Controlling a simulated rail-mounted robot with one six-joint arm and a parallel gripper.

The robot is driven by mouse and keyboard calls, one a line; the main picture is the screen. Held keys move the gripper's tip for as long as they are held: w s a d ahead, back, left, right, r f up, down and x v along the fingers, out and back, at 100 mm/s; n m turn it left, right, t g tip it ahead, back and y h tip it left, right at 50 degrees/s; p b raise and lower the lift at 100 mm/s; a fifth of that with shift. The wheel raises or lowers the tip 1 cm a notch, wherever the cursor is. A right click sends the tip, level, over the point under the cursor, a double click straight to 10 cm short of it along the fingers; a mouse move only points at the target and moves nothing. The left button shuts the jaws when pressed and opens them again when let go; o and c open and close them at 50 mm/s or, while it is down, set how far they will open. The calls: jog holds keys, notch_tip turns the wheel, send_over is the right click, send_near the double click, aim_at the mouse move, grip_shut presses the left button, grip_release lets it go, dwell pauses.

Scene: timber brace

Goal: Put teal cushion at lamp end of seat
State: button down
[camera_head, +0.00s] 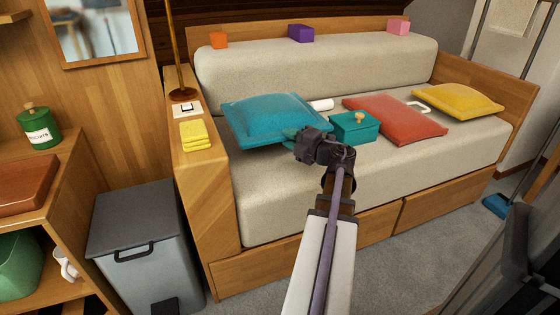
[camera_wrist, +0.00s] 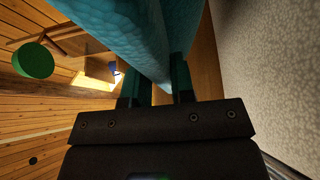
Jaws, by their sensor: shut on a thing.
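The teal cushion (camera_head: 268,118) is at the left end of the beige seat (camera_head: 300,190), beside the armrest with the lamp pole (camera_head: 177,50) on it. My gripper (camera_head: 296,138) reaches the cushion's near right corner and is shut on it. In the wrist view the cushion (camera_wrist: 150,35) runs between the two fingers of my gripper (camera_wrist: 157,85). I cannot tell whether the cushion's underside fully touches the seat.
A teal box (camera_head: 354,127) with a knob stands close right of my gripper, with a white roll (camera_head: 321,105) behind. A red cushion (camera_head: 395,118) and yellow cushion (camera_head: 458,101) lie further right. Folded yellow cloths (camera_head: 194,135) lie on the armrest. The seat's front is clear.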

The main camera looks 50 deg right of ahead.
notch_tip(320, 180, down, 6)
jog(key=b, duration=0.4)
jog(key=shift+r, duration=0.25)
jog(key=shift+f, duration=0.2)
jog(key=c, duration=1)
grip_release()
jog(key=shift+o, duration=0.2)
jog(key=shift+r, duration=0.25)
jog(key=s, duration=1.2)
jog(key=shift+f, duration=0.1)
